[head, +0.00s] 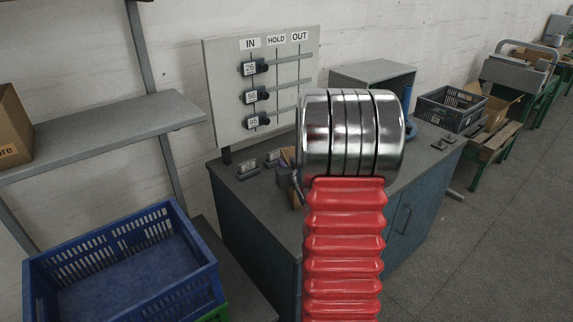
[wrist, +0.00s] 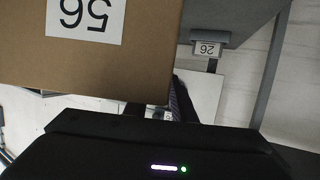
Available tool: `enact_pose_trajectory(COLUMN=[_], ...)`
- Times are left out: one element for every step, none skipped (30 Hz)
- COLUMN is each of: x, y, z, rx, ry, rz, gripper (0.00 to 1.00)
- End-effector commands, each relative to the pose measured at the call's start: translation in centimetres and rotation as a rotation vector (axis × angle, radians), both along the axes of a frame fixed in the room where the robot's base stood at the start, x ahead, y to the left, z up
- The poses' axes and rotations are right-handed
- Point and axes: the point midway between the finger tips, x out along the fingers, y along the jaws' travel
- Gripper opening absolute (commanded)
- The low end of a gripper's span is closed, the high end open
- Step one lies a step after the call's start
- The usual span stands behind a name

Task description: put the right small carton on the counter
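The counter (head: 232,200) is a blue-grey cabinet with a dark top, in the middle of the head view. A brown carton (wrist: 80,75) with a white number label, seen upside down, fills the upper left of the wrist view, very close to my gripper. In the head view, brown carton surface (head: 296,199) shows over the counter, mostly hidden behind my red arm. My gripper (wrist: 160,110) shows only as dark finger parts beside and behind the carton's lower right corner. Whether it holds the carton cannot be told. Which carton is the right one is not clear.
Small number stands (head: 248,169) are on the counter's left part. A tag board (head: 222,90) with IN, HOLD and OUT stands behind it. A blue crate (head: 120,268) is at left, below a grey shelf (head: 110,132). A dark crate (head: 450,108) is beyond the counter.

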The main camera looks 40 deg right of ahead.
Motion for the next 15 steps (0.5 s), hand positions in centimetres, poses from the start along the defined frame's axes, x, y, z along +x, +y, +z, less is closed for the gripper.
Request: enact_pose_trajectory(x=[-0.4,-0.6,-1.0,-1.3,-1.6,-2.0,-2.4,-2.7,-3.2,-3.5,-3.8,-4.3,-4.6,-4.9,-5.3], y=[0.2,0.3,0.5,0.7,0.9,1.1,1.3,1.4,1.7,1.9,2.1,2.3,2.5,2.6,2.9], z=[0.2,0.3,0.4,0.5,0.7,0.8,1.0,1.1,1.2,1.3,1.4,1.6,1.7,1.8,1.9], rx=[-0.001,-0.001,-0.001,-0.001,-0.001,-0.001,-0.001,-0.001,-0.002,-0.002,-0.002,-0.001,-0.001,-0.001,-0.001], ry=[-0.001,-0.001,-0.001,-0.002,-0.002,-0.002,-0.002,-0.002,0.000,-0.001,-0.001,-0.001,-0.001,-0.001,-0.001], rz=[-0.001,-0.001,-0.001,-0.001,-0.001,-0.001,-0.001,-0.001,-0.001,-0.001,-0.001,-0.001,-0.002,-0.002,-0.001], gripper=[0.23,0.23,0.23,0.23,0.23,0.23,0.23,0.23,0.23,0.23,0.23,0.23,0.23,0.23,0.23])
